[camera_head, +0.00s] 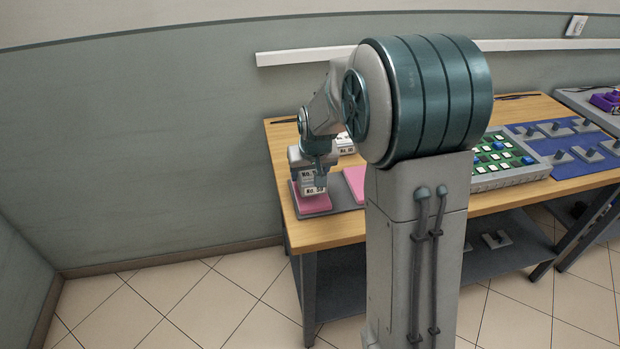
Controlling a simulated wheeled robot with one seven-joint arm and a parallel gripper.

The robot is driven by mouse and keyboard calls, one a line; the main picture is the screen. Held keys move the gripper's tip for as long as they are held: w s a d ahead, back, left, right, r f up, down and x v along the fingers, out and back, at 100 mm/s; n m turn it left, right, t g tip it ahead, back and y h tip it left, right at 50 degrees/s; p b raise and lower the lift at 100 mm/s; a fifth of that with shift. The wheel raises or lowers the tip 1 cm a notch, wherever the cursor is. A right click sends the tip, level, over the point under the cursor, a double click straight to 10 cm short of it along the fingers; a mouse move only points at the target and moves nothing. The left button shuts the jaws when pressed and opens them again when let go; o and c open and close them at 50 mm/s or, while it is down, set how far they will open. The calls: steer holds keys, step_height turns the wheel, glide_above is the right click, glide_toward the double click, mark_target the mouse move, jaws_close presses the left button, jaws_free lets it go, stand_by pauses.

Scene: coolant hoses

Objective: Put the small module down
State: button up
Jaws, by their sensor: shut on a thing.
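My gripper (317,177) is over the left end of the wooden table. It is shut on a small white module (314,189) with dark lettering on its side. The module is right above a pink pad (312,204) on a grey mat (340,200). I cannot tell from this view whether its underside touches the pad. A second pink pad (354,181) is to the right, partly hidden by my own column. Another white lettered module (345,145) is behind my gripper, partly hidden by my arm.
A tray with green, white and dark pieces (510,180) stands on the table (340,234) right of my column. A blue mat (590,166) with several grey fittings is farther right. A lower shelf (345,285) is under the table. Tiled floor at the left is clear.

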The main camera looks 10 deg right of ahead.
steer(key=shift+f, duration=1.2)
steer(key=shift+f, duration=0.1)
steer(key=o, duration=1.3)
steer(key=shift+c, duration=0.2)
